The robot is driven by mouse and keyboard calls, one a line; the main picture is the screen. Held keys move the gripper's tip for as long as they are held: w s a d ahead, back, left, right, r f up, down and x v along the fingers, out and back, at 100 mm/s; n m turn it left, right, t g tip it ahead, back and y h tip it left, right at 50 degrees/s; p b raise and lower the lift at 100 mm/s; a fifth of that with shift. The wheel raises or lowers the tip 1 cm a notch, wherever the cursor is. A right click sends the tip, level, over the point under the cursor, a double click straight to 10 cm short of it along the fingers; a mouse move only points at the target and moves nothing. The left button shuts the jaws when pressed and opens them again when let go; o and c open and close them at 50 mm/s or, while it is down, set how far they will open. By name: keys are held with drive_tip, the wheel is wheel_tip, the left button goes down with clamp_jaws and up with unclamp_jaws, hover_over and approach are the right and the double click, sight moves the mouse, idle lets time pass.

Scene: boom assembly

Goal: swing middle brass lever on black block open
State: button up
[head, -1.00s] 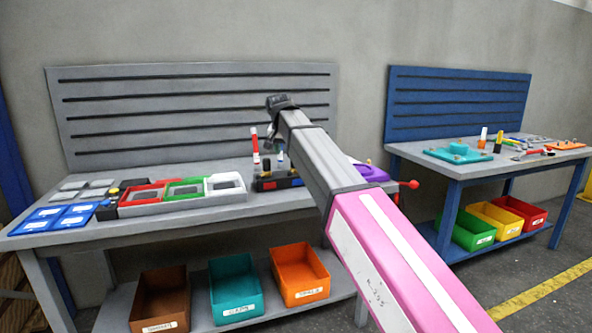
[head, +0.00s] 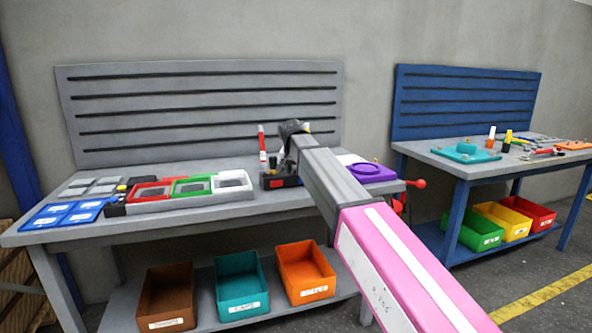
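A dark block (head: 268,181) with a red patch on its front stands on the grey workbench (head: 150,232), right of the coloured trays. My arm crosses in front of it and hides its right part. No brass lever can be made out on it at this size. The dark end of my arm with my gripper (head: 288,152) is above or just beside the block. The fingers are too small and partly hidden, so I cannot tell whether they are open, or whether they touch anything.
An upright red-and-white stick (head: 262,143) stands by the block. Red, green and white trays (head: 190,188) and blue trays (head: 62,216) lie left. A purple piece (head: 372,172) and a red-knobbed lever (head: 417,183) are right. Bins (head: 240,287) sit below. A blue bench (head: 455,170) stands right.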

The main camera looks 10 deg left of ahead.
clamp_jaws()
drive_tip(key=shift+d+n, duration=0.2)
drive_tip(key=shift+n, duration=0.1)
drive_tip(key=shift+d+n+y, duration=0.6)
drive_tip(key=shift+d+n, duration=0.05)
drive_tip(key=shift+n, duration=0.45)
drive_tip(key=shift+w+d+n+g+y, duration=0.15)
drive_tip(key=shift+d+n+y, duration=0.25)
drive_tip(key=shift+n, duration=0.45)
drive_tip(key=shift+w+d+n+g+y, duration=0.2)
drive_tip(key=shift+d+n, duration=0.25)
drive_tip(key=shift+n, duration=0.4)
drive_tip(key=shift+w+d+n+g+y, duration=0.2)
drive_tip(key=shift+w+d+n+y, duration=0.15)
drive_tip(key=shift+n, duration=0.45)
drive_tip(key=shift+w+d+n+g+y, duration=0.2)
drive_tip(key=shift+d+n, duration=0.25)
drive_tip(key=shift+n, duration=0.35)
drive_tip(key=shift+w+d+n+g+y, duration=0.2)
drive_tip(key=shift+w+d+n+y, duration=0.15)
drive_tip(key=shift+n, duration=0.5)
drive_tip(key=shift+w+d+n+g+y, duration=0.15)
drive_tip(key=shift+w+n, duration=0.25)
drive_tip(key=shift+n, duration=0.45)
drive_tip(key=shift+d, duration=0.1)
